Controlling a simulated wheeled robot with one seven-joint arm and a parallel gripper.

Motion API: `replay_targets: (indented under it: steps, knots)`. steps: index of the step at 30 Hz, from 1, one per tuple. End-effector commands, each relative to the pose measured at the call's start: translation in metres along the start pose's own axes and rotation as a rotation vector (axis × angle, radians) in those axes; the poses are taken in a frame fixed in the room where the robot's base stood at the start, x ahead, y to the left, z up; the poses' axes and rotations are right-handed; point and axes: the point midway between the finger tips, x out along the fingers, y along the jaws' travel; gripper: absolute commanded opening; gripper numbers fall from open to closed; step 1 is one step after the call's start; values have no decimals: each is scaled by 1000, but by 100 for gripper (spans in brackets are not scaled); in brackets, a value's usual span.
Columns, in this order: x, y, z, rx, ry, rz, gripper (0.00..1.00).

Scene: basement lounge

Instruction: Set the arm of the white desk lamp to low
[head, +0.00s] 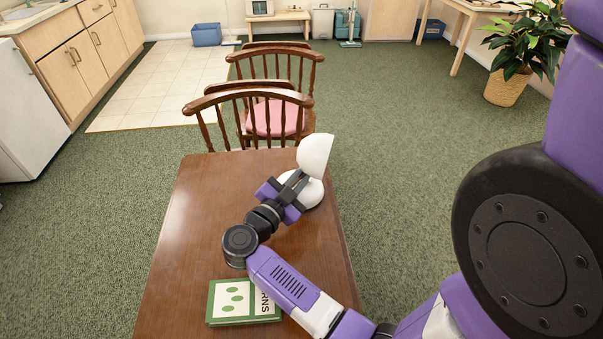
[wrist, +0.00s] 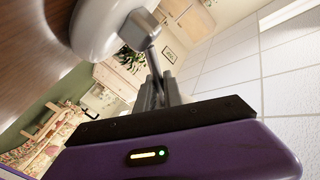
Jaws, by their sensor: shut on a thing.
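The white desk lamp stands on the brown wooden table (head: 200,210), near its far right corner. Its rounded white shade (head: 315,153) is raised above its round white base (head: 312,194). My gripper (head: 297,178) reaches in from the near side and covers most of the lamp's arm in the head view. In the wrist view, the fingers of my gripper (wrist: 157,92) are closed around the thin grey lamp arm (wrist: 152,60). That arm runs from a grey hinge block (wrist: 138,31) beside the white base (wrist: 94,26).
A green and white book (head: 240,302) lies on the table's near part, close to my arm. Wooden chairs (head: 262,100) stand at the table's far end, one with a pink cushion. A potted plant (head: 515,85) stands far right. Green carpet lies open on both sides.

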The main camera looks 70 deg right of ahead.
Motion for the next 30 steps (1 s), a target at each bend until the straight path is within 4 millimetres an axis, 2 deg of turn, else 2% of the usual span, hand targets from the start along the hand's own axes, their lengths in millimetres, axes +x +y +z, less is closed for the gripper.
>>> replay_targets:
  steps: [2,10,22,23,26,30]
  knots:
    - [0,2,-4,48,-22,12,0]
    - [4,17,2,254,-94,53,0]
    - [6,22,6,299,-108,64,0]
    - [6,22,6,299,-108,64,13]
    - [6,21,6,299,-107,64,33]
    - [6,21,5,298,-107,62,33]
